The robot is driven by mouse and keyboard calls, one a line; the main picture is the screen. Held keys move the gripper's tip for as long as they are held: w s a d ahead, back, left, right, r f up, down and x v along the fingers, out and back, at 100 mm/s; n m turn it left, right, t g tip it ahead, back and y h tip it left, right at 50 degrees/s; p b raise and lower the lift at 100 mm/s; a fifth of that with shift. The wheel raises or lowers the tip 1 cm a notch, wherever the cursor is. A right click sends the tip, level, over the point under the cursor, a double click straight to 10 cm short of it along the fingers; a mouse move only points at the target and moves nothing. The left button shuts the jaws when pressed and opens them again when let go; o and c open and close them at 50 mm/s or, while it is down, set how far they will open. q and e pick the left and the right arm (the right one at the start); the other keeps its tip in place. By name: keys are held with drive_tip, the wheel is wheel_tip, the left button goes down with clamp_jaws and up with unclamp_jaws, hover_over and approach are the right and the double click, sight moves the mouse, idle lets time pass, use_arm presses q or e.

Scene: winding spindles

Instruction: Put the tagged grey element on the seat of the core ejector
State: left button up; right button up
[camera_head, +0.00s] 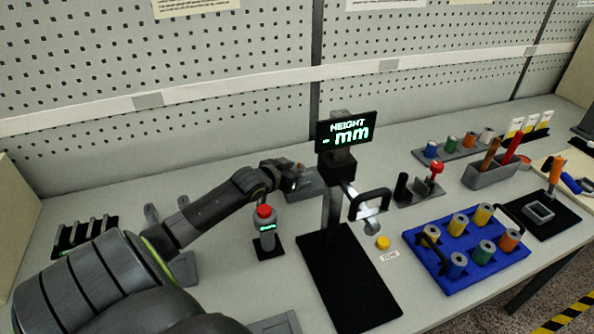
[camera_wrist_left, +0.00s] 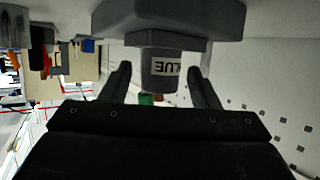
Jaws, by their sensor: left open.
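My left gripper (camera_head: 297,178) reaches to the back of the table beside a low grey block (camera_head: 320,183). In the left wrist view its two fingers (camera_wrist_left: 160,88) are open, on either side of a grey cylinder (camera_wrist_left: 160,70) with a white label partly reading "LUE". The cylinder meets a wider grey block (camera_wrist_left: 170,20); whether the fingers touch it I cannot tell. No tagged grey element can be identified for sure. A black stand with a red-knobbed lever (camera_head: 436,170) may be the core ejector; its seat is not clear. My right gripper is not in view.
A height gauge (camera_head: 346,133) reading "- mm" stands on a black plate (camera_head: 345,285). A blue tray (camera_head: 450,285) holds several coloured spools. A black slotted rack (camera_head: 85,235) is at left.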

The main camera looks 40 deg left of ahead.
use_arm(q)
drive_tip(key=shift+r, duration=0.2)
drive_tip(key=p+v, duration=0.2)
drive_tip(key=v, duration=1)
idle(0.4)
